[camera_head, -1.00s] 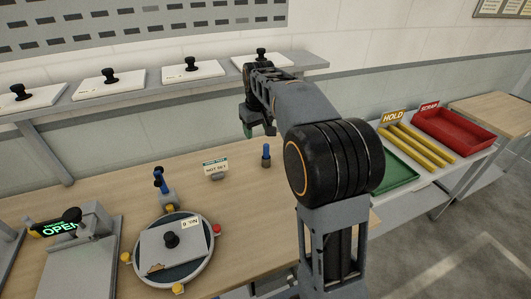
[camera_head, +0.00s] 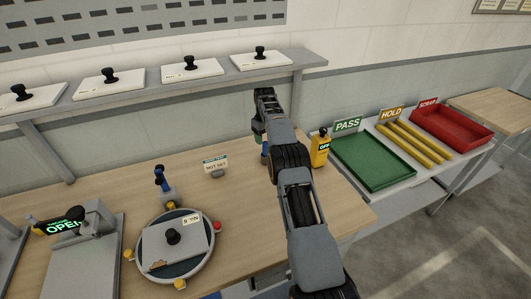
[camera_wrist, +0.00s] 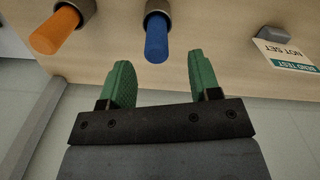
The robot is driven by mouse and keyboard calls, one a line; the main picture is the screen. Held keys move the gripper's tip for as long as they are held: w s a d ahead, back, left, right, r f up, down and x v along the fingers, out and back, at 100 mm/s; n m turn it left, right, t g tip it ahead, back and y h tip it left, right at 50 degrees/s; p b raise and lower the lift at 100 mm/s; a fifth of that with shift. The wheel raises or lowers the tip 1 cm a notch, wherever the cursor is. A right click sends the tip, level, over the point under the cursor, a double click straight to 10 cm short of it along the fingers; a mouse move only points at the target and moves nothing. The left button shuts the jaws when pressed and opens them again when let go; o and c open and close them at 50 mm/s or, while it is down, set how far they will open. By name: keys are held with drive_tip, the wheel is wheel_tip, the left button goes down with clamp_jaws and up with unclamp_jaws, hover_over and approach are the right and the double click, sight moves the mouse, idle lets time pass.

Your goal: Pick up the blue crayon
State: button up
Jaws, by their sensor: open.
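The blue crayon (camera_wrist: 157,38) points toward my gripper in the wrist view, its far end in a grey holder (camera_wrist: 158,8). My gripper (camera_wrist: 162,74) is open and empty. The crayon's tip lies just beyond the fingertips, roughly in line with the gap between them; I see no contact. In the head view the blue crayon (camera_head: 264,149) is mostly hidden by my arm, and my gripper (camera_head: 258,134) is above it, its fingers small and partly covered. An orange crayon (camera_wrist: 55,30) is to the left of the blue one in the wrist view.
A small NOT SET sign (camera_head: 215,166) and a yellow device reading OFF (camera_head: 320,150) are near the crayon. A round fixture (camera_head: 203,270) with a plate is nearer. A shelf (camera_head: 215,78) runs behind. A green tray (camera_head: 398,183) and red tray (camera_head: 476,143) are right.

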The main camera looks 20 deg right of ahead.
sight(266, 145)
drive_tip(key=shift+d+f+p, duration=0.2)
drive_tip(key=shift+f+p, duration=0.45)
drive_tip(key=shift+f, duration=2.1)
drive_tip(key=c, duration=1)
drive_tip(key=shift+r, duration=0.2)
